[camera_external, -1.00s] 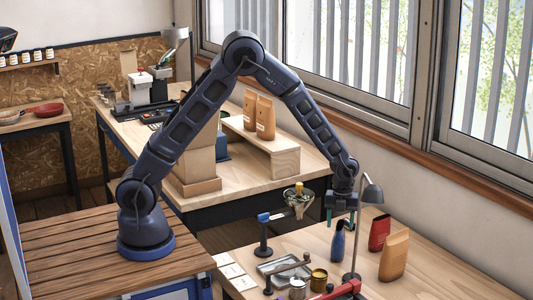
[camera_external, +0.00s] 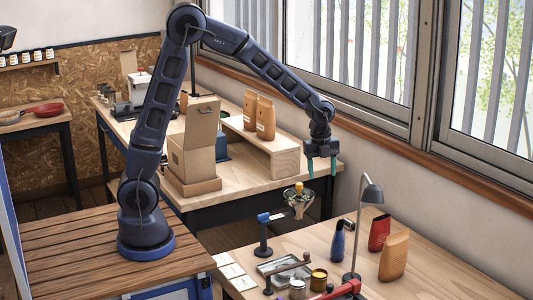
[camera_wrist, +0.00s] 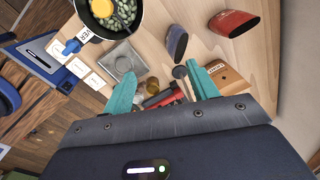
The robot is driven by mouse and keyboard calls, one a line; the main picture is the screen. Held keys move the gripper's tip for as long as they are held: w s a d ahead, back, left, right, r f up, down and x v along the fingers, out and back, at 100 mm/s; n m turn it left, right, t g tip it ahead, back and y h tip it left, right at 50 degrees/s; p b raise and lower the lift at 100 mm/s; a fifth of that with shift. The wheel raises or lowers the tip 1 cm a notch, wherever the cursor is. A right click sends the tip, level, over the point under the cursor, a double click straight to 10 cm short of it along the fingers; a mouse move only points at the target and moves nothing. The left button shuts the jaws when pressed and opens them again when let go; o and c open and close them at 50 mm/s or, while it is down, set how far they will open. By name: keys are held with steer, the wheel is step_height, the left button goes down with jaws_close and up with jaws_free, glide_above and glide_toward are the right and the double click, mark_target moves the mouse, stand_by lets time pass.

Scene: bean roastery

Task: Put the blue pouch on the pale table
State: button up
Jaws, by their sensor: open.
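The blue pouch (camera_external: 337,241) stands upright on the pale wooden table (camera_external: 440,272) in the foreground, left of the lamp. It also shows near the top of the wrist view (camera_wrist: 177,42). My gripper (camera_external: 322,176) is open and empty, with its teal fingers pointing down. It hangs in the air above and behind the pouch, clear of it. In the wrist view both fingers of my gripper (camera_wrist: 161,75) are spread apart with nothing held between them.
A red pouch (camera_external: 379,233) and an orange pouch (camera_external: 394,256) stand to the right. A grey lamp (camera_external: 371,193) rises beside the blue pouch.

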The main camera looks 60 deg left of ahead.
steer(key=s+a+r+n+t, duration=0.1)
steer(key=s+a+r+n, duration=0.4)
steer(key=s+a+r, duration=0.25)
steer(key=s+a+r+n+t, duration=0.1)
steer(key=s+a+n, duration=0.3)
steer(key=s, duration=0.4)
steer(key=s+a+r+n+t, duration=0.1)
steer(key=s+a+r+n, duration=0.2)
steer(key=s+n, duration=0.4)
steer(key=s+a+r+n+t, duration=0.1)
steer(key=s+a+r+n, duration=0.3)
steer(key=s, duration=0.6)
steer(key=shift+s+a+n, duration=0.25)
steer(key=shift+a+n, duration=0.05)
steer(key=shift+n, duration=0.7)
steer(key=shift+r, duration=0.1)
